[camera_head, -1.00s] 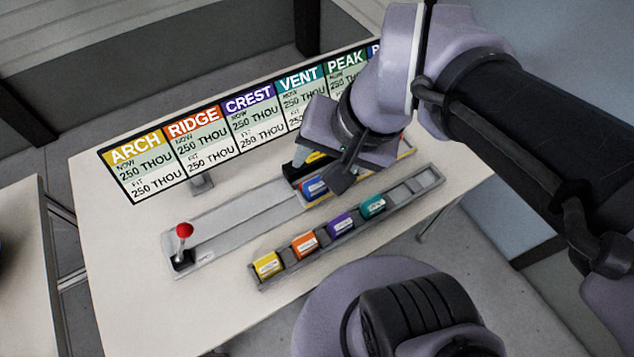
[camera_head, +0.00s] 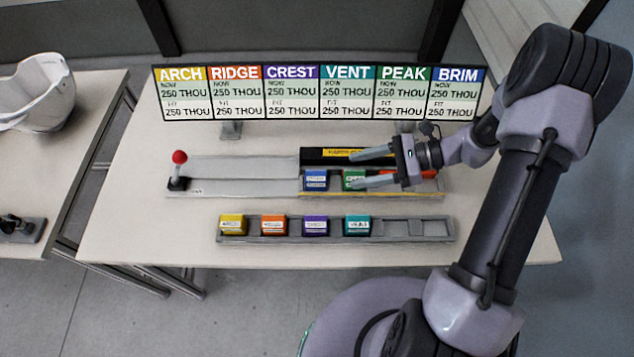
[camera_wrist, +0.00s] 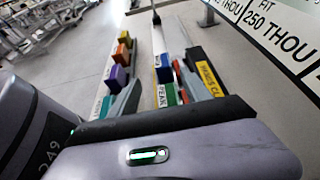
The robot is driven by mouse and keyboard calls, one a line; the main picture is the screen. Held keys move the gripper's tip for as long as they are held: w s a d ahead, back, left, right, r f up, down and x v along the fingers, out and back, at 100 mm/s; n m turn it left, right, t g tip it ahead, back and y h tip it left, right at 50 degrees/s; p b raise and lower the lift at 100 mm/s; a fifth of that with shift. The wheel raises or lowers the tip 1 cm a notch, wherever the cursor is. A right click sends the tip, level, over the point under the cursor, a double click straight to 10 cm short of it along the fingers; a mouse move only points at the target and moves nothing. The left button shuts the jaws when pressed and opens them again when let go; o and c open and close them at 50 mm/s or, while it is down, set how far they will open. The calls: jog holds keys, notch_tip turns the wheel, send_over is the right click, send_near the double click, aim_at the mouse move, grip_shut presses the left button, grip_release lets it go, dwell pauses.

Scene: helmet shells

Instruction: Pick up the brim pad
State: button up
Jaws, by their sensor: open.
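The brim pad (camera_head: 315,180) is a small blue block with a white label, matching the blue BRIM heading on the sign. It sits at the left end of the slot in the grey fixture, left of a green pad (camera_head: 353,181). In the wrist view a blue block (camera_wrist: 163,69) stands beyond a green one (camera_wrist: 171,95). My gripper (camera_head: 357,170) is open and points left, its fingers level with the green pad and right of the brim pad. I cannot tell whether a finger touches the green pad.
A grey rack (camera_head: 400,229) in front holds yellow, orange, purple and teal pads, with empty pockets at right. A red-knobbed lever (camera_head: 179,170) stands at the fixture's left. A yellow-labelled black bar (camera_head: 325,157) runs behind the slot. The sign (camera_head: 318,93) stands behind.

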aim_at(322, 175)
jog(key=b+x, duration=0.1)
jog(key=x, duration=0.1)
jog(key=b+x, duration=0.1)
jog(key=x, duration=0.2)
jog(key=b+x, duration=0.1)
jog(key=x, duration=0.2)
jog(key=shift+w+a, duration=0.15)
jog(key=shift+w, duration=0.15)
grip_shut()
